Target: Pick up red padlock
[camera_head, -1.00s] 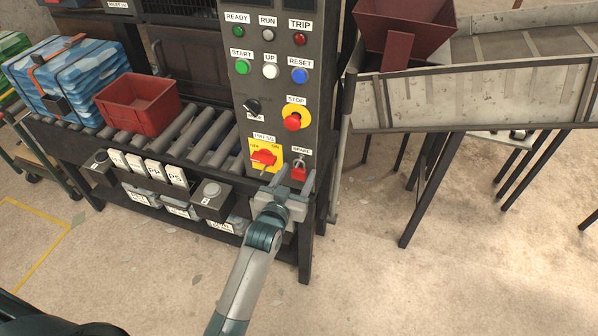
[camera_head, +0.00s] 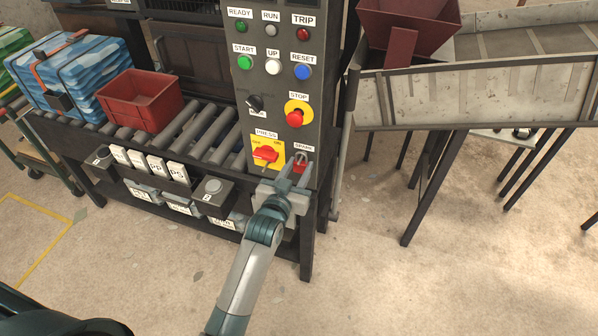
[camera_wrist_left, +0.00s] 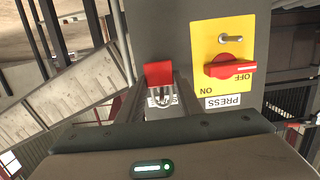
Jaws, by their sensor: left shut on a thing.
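The red padlock (camera_head: 299,167) is at the SPARE spot low on the grey control panel, right of the yellow PRESS plate. In the left wrist view, its red body (camera_wrist_left: 158,73) and metal shackle (camera_wrist_left: 163,97) show between the fingers. My left gripper (camera_head: 298,163) reaches up from below and is shut on the padlock, which is still at the panel. The fingers partly hide it in the head view. My right gripper is not in view.
The red PRESS switch (camera_head: 266,154) sits close left of the padlock, and the red STOP button (camera_head: 294,117) above. A roller conveyor with a red bin (camera_head: 140,100) stands left. A metal chute (camera_head: 470,95) stands right. Open floor lies in front.

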